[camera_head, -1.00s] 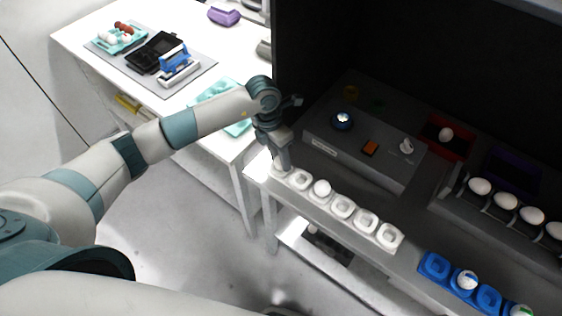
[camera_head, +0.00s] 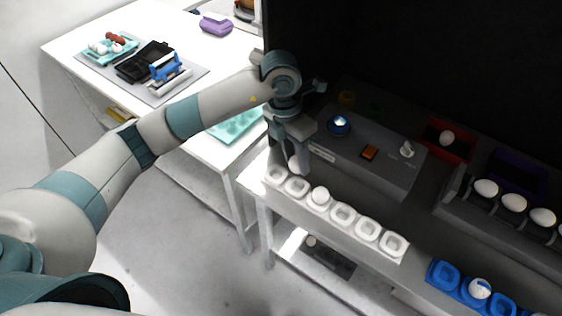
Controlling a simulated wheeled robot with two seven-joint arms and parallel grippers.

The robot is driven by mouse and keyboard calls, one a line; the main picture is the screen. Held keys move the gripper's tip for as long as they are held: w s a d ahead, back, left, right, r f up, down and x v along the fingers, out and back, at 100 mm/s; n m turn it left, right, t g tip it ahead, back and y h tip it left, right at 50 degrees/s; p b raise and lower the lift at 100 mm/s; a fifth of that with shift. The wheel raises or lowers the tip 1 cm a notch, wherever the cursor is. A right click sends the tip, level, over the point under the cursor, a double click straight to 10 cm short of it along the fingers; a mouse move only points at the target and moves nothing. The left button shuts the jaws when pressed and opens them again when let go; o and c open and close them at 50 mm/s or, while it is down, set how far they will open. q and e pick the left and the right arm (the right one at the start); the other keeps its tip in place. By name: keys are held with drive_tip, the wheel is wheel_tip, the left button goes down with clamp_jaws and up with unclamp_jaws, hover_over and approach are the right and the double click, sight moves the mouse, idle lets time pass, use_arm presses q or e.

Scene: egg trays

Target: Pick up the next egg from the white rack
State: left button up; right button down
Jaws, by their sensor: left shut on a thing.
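The white rack (camera_head: 343,215) is a row of several square cups along the front edge of the dark bench. My left gripper (camera_head: 298,158) points down over the left end of the rack. It is shut on a white egg (camera_head: 294,164), which shows partly below the fingers and looks held just above the cups. Another white egg (camera_head: 320,195) sits in the third cup from the left. The other cups look empty. My right gripper is not in view.
A dark rack holds several eggs at right. A white table (camera_head: 85,43) is at left.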

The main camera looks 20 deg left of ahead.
use_arm(q)
drive_tip(key=shift+s+d+r+b, duration=0.3)
drive_tip(key=shift+d+r, duration=0.2)
drive_tip(key=shift+d, duration=0.2)
drive_tip(key=shift+s+d+r+b, duration=0.15)
drive_tip(key=shift+s+d+r, duration=0.25)
drive_tip(key=shift+d, duration=0.35)
drive_tip(key=shift+s+d+r+b, duration=0.25)
drive_tip(key=shift+d+r, duration=0.3)
drive_tip(key=shift+d, duration=0.15)
